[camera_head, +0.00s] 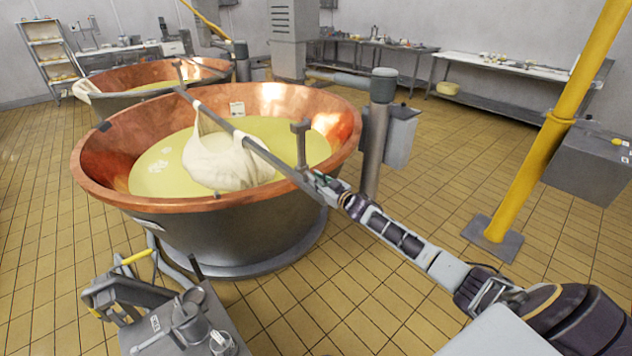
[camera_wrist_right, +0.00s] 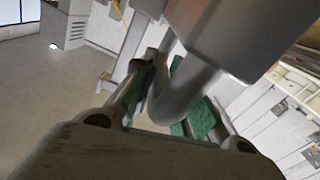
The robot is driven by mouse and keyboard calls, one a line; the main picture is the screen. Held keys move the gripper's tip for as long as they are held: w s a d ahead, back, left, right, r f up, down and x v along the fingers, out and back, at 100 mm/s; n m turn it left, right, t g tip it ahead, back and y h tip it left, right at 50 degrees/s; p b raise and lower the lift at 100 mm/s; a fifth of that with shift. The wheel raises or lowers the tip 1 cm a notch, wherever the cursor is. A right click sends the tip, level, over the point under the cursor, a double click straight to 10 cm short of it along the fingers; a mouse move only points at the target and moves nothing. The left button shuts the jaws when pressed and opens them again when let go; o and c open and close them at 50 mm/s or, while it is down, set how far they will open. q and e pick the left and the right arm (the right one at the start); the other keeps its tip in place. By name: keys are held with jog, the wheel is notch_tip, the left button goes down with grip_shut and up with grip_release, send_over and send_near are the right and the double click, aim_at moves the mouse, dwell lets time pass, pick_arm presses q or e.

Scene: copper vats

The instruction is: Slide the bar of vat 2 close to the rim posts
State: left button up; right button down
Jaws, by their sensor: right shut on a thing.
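The near copper vat (camera_head: 125,195) holds pale yellow liquid. A long grey bar (camera_head: 255,147) slants over it from the far rim to the near right rim. A bulging white cloth (camera_head: 222,165) hangs from the bar into the liquid. A grey T-topped post (camera_head: 301,145) stands by the bar near the right rim. My right gripper (camera_head: 322,185) is shut on the bar's near end, just outside the rim. In the right wrist view, its green pads (camera_wrist_right: 170,98) close around a grey curved rod (camera_wrist_right: 182,95). The vat's number is not legible. My left gripper is out of view.
A second copper vat (camera_head: 120,78) stands behind at the left. A grey column (camera_head: 377,130) rises beside the near vat. A yellow pole (camera_head: 548,140) stands at the right. A metal cart with equipment (camera_head: 190,325) is at the lower left. Tiled floor between is clear.

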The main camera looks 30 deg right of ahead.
aim_at(324, 184)
jog(key=c, duration=1.5)
grip_release()
jog(key=shift+d+r, duration=0.3)
jog(key=shift+d, duration=0.15)
jog(key=shift+o, duration=0.7)
jog(key=shift+f, duration=0.15)
jog(key=shift+a, duration=0.25)
jog(key=shift+s+d+f, duration=0.1)
jog(key=shift+s+d, duration=0.1)
jog(key=shift+s, duration=0.7)
jog(key=shift+s+d+f, duration=0.1)
jog(key=shift+s+d, duration=0.05)
jog(key=shift+s, duration=0.75)
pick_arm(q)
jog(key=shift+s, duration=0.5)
pick_arm(e)
jog(key=s+d, duration=0.2)
jog(key=s, duration=0.6)
jog(key=shift+r, duration=0.2)
jog(key=shift+s, duration=0.1)
